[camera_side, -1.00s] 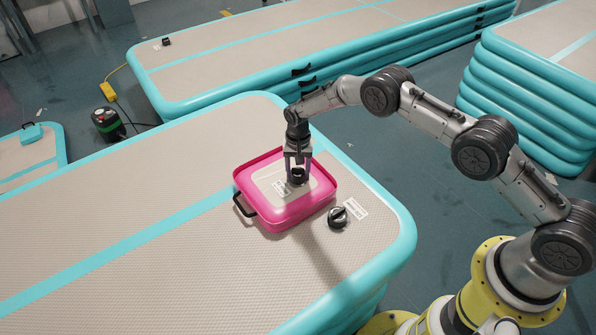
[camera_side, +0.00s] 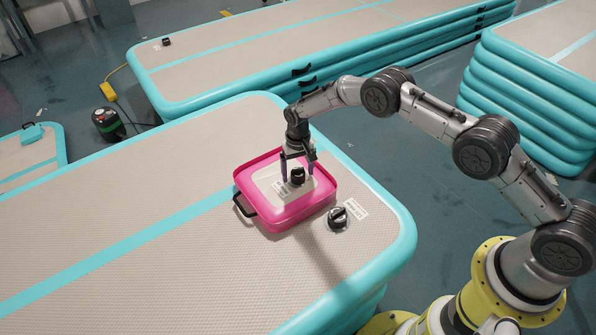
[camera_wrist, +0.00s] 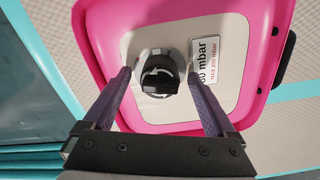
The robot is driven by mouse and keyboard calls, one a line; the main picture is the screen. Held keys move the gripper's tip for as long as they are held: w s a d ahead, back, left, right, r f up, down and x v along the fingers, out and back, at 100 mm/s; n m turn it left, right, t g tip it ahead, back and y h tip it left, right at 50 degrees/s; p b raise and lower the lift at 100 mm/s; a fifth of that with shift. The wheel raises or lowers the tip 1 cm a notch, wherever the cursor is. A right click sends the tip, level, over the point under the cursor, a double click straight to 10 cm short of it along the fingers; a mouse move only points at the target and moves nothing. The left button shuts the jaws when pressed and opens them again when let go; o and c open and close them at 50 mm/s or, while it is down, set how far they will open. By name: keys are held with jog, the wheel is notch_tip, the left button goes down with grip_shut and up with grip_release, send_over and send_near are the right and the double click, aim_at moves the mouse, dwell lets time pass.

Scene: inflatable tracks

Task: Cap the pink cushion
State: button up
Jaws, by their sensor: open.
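The pink cushion (camera_side: 285,215) lies flat on the beige mat, with a pale top panel and a black handle. A round black cap (camera_side: 298,177) sits on the valve spot of that panel; in the wrist view the cap (camera_wrist: 160,82) has a raised grip bar and white arrow marks, with a grey ring around its base. My gripper (camera_side: 298,173) is open above the cushion. In the wrist view its two purple-grey fingers (camera_wrist: 158,76) stand on either side of the cap, with a gap visible on both sides. How fully the cap is seated cannot be told.
A second black knob-like fitting (camera_side: 338,218) stands on the mat beside a white label (camera_side: 355,208), right of the cushion. The mat's turquoise edge (camera_side: 403,235) lies beyond it. The mat left of the cushion is clear. A printed label (camera_wrist: 205,62) lies beside the cap.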

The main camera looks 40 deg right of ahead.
notch_tip(320, 180, up, 14)
dwell(0.6)
jog(key=shift+f, duration=0.1)
